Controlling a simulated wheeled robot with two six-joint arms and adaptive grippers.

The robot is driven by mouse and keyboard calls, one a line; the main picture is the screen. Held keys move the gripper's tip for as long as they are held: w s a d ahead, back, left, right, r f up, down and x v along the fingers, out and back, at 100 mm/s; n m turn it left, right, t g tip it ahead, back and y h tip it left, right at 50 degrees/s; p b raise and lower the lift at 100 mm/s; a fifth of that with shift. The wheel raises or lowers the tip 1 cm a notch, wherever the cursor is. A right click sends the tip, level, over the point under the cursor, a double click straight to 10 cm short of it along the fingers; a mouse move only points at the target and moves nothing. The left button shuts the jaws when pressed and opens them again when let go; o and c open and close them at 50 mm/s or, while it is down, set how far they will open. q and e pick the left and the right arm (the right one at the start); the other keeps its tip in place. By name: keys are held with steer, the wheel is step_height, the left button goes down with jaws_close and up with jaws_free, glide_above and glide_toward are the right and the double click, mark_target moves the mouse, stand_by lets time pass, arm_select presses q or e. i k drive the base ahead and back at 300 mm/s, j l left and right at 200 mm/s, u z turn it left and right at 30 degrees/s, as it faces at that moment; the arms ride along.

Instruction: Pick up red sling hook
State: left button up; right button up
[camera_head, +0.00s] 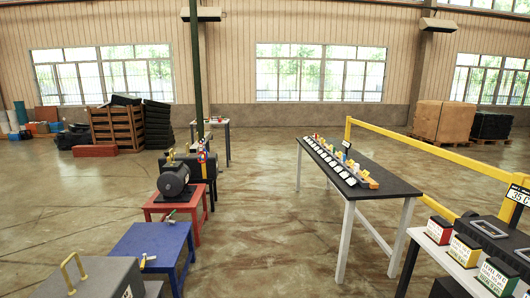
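I cannot make out a red sling hook for certain. A small red piece (317,136) stands at the far end of a row of small coloured items on the long dark-topped table (384,184); its shape is too small to tell. Small red and blue items (203,151) also show beside the green post, partly hidden by the post and a dark cylinder-like load. Neither of my grippers is in view.
A grey block with a yellow handle (75,272), a blue table (152,243) and a red table (161,211) bearing a dark motor-like load (174,179) line the left. A labelled red box (438,230) stands right. Yellow railing (420,156) runs behind. The middle floor is clear.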

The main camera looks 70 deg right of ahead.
mark_target(200, 144)
steer(key=z, duration=1.75)
